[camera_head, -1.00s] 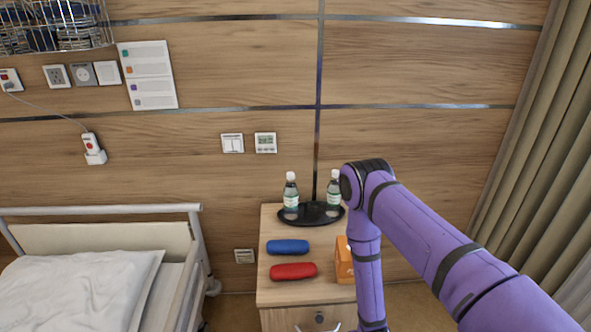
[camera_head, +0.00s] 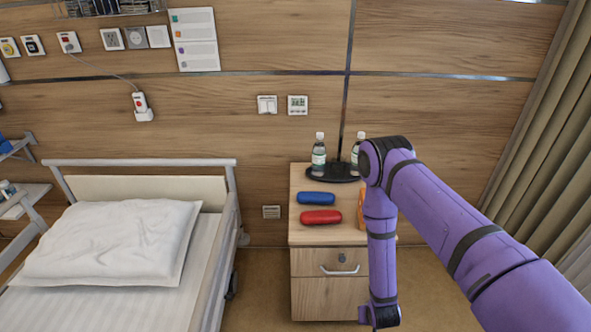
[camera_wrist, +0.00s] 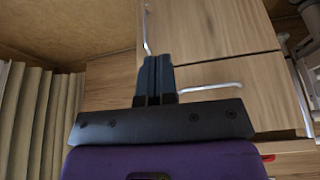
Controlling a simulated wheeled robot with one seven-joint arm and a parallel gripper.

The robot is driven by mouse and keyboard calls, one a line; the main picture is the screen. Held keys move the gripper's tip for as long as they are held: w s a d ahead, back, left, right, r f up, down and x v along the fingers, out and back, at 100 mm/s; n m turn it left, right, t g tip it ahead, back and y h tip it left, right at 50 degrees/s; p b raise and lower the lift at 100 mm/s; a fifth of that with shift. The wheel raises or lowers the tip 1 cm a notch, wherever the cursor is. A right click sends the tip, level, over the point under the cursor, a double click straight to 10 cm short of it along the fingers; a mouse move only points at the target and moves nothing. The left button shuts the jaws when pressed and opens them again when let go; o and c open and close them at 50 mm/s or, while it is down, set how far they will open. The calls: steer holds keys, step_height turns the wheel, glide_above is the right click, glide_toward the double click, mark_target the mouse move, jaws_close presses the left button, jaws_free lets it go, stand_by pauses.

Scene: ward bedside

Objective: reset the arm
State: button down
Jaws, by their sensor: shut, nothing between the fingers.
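My purple arm (camera_head: 440,215) reaches in from the lower right of the head view, bends at a dark elbow joint and hangs down in front of the right side of the bedside cabinet (camera_head: 308,262). In the wrist view my gripper (camera_wrist: 156,62) has its two dark fingers together, with nothing between them. Beyond the fingers are the wooden cabinet fronts and metal handles. The fingers cannot be made out in the head view.
On the cabinet top are a blue case (camera_head: 316,198), a red case (camera_head: 321,217), an orange item (camera_head: 361,215) partly behind my arm, and a black tray (camera_head: 322,178) with two bottles. A bed (camera_head: 60,300) stands left, a curtain (camera_head: 540,130) right.

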steer(key=w+a+r, duration=0.1)
steer(key=w+r, duration=0.5)
steer(key=r, duration=0.4)
steer(key=w+a+r, duration=0.1)
steer(key=w+r, duration=0.5)
steer(key=r, duration=0.4)
step_height(320, 180, up, 24)
steer(key=d+r+y, duration=0.1)
steer(key=d, duration=0.1)
steer(key=s+d+f+v, duration=0.1)
steer(key=v, duration=1)
steer(key=s+d+v, duration=0.1)
steer(key=s+v, duration=0.1)
steer(key=v, duration=0.8)
steer(key=s+d+r, duration=0.1)
steer(key=s+r, duration=0.2)
steer(key=s, duration=0.3)
steer(key=s+d+r, duration=0.1)
steer(key=s+r, duration=0.2)
steer(key=s, duration=0.3)
steer(key=s+d+r+n, duration=0.1)
steer(key=s+r, duration=0.2)
steer(key=s, duration=0.3)
steer(key=shift+s+t+h, duration=0.3)
steer(key=shift+s+t, duration=0.05)
steer(key=shift+t, duration=0.05)
steer(key=shift+r, duration=0.15)
